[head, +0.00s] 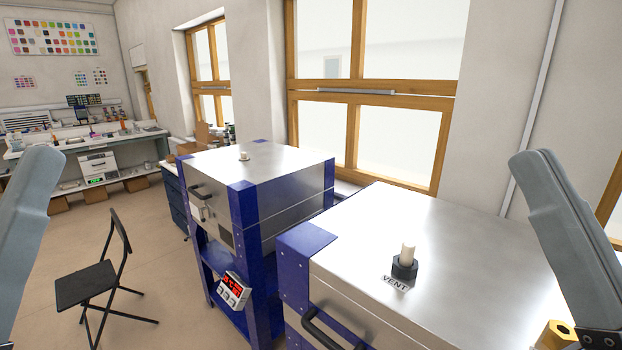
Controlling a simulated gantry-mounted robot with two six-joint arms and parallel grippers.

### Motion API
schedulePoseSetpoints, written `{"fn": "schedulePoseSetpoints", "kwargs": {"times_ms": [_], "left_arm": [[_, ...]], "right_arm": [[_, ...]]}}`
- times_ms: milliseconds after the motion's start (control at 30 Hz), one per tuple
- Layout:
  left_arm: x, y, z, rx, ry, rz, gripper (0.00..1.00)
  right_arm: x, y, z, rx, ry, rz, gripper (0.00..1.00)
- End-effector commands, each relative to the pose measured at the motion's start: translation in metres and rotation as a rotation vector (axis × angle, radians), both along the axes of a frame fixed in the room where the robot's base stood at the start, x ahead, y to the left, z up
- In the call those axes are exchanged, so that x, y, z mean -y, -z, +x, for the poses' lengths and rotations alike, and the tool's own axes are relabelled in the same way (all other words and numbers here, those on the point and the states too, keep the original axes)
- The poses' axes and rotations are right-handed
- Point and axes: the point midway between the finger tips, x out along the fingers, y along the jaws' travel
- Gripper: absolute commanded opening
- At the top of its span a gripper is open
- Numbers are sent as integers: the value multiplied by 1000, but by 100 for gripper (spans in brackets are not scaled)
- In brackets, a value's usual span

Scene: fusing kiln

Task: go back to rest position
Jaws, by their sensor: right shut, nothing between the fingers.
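My right arm (568,225) comes up at the right edge, a grey link bending down to dark parts in the bottom right corner. My right gripper (588,341) is low in that corner, mostly cut off by the frame; it is shut and empty. It is to the right of the near kiln's vent plug and apart from it. My left arm (22,235) shows only as a grey link at the left edge. The left gripper is out of view.
The near kiln (400,232) fills the bottom right, with a cream plug (408,252) upright in its black vent fitting. A brass-coloured part (557,335) shows beside my right wrist. A second kiln (262,165) stands behind. A black chair (88,284) stands on open floor at left.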

Motion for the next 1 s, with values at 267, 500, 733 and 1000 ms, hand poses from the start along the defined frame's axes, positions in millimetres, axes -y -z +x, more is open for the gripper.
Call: {"fn": "schedulePoseSetpoints", "kwargs": {"times_ms": [267,500,733,1000], "left_arm": [[0,-92,0,2,0,0,62],[0,-203,0,0,0,0,62],[0,-305,0,1,0,0,62],[0,-338,0,0,0,0,62]], "right_arm": [[35,-99,-14,26,196,17,0],[35,-210,-13,24,196,17,0],[35,-312,-13,23,196,17,0],[35,-345,-13,22,196,16,0]]}}
